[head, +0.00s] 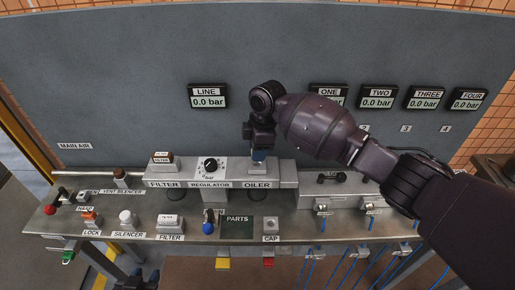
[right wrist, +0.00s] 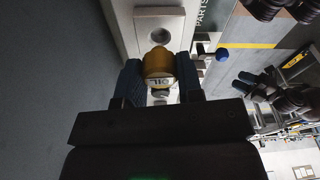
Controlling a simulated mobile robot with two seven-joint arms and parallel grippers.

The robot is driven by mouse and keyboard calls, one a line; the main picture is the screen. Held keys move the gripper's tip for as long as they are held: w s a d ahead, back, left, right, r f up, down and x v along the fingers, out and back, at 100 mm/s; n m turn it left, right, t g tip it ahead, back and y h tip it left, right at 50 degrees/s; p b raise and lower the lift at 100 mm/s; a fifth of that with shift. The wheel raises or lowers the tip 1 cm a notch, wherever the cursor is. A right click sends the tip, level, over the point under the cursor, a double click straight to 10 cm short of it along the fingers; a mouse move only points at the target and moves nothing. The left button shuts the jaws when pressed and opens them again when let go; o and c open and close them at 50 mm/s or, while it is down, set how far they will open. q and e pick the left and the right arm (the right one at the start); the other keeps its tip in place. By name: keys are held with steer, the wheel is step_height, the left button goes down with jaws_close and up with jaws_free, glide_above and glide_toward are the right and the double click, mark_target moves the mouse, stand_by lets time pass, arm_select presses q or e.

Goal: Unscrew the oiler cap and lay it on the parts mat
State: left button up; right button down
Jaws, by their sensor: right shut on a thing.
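My right gripper (head: 258,148) is above the oiler (head: 257,175), at the right end of the grey filter-regulator block. The dark green parts mat (head: 237,231), marked PARTS, lies bare in front of the block. My left gripper (head: 133,282) shows only partly at the bottom edge; its jaws are unclear.
A blue-topped part (head: 208,227) stands just left of the mat, and a block marked CAP (head: 270,226) stands just right. The regulator knob (head: 211,165) is left of the oiler. Gauges such as LINE (head: 208,96) hang on the panel behind.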

stand_by(0.3)
steer(key=shift+r+p, duration=0.75)
steer(key=shift+p, duration=0.2)
